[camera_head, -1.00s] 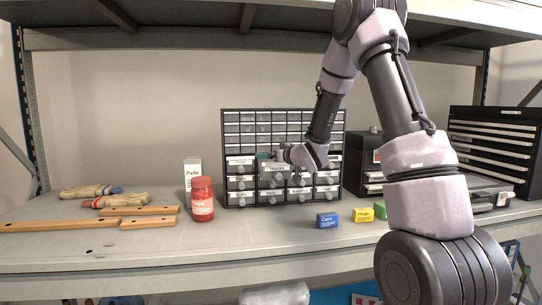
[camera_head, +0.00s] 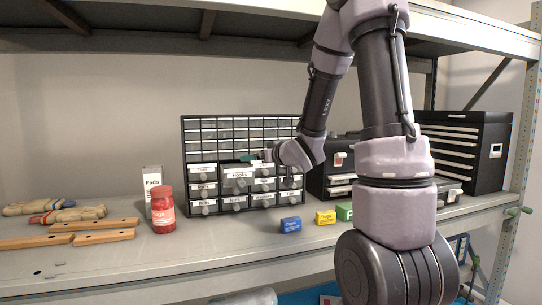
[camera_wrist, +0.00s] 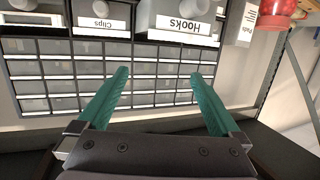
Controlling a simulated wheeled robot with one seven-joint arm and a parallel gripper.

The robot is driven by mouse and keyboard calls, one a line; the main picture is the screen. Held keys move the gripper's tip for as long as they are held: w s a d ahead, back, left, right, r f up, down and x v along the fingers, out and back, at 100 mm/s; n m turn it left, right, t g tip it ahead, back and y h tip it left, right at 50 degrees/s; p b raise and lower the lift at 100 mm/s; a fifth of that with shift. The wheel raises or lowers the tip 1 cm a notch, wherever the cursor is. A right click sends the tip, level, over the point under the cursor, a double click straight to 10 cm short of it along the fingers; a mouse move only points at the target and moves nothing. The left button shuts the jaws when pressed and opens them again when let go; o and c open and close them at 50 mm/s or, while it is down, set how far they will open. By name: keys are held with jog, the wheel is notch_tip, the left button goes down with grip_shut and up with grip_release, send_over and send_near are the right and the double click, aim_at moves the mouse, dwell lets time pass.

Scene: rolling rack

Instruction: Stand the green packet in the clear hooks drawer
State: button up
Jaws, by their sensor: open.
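The green packet (camera_head: 344,211) stands on the shelf at the right end of a row of small boxes, partly hidden behind my arm. The hooks drawer (camera_head: 238,174) is in the small-drawer cabinet and sticks out further than its neighbours. In the wrist view, which is upside down, its front labelled "Hooks" (camera_wrist: 186,22) shows at the top; its inside is hidden. My gripper (camera_wrist: 158,76) is open and empty, its teal fingers apart in front of the cabinet. In the head view my gripper (camera_head: 260,156) is just right of the hooks drawer, partly hidden by my wrist.
A blue box (camera_head: 290,225) and yellow box (camera_head: 325,218) stand left of the green packet. A red jar (camera_head: 164,211) and a Pads box (camera_head: 152,188) stand left of the cabinet (camera_head: 184,150). Black toolboxes (camera_head: 465,150) stand right.

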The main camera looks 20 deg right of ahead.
jog(key=s+d+r+m+g+h, duration=0.3)
jog(key=s+d+r+m+h, duration=0.25)
jog(key=s, duration=0.45)
jog(key=s+a+m+g+y, duration=0.1)
jog(key=s+a+g, duration=0.1)
jog(key=s, duration=0.7)
jog(key=s+a+r+m+g+y, duration=0.1)
jog(key=s+a+g+y, duration=0.1)
jog(key=s, duration=0.8)
jog(key=shift+a+r+g, duration=0.15)
jog(key=shift+a+g, duration=0.25)
jog(key=shift+g, duration=0.1)
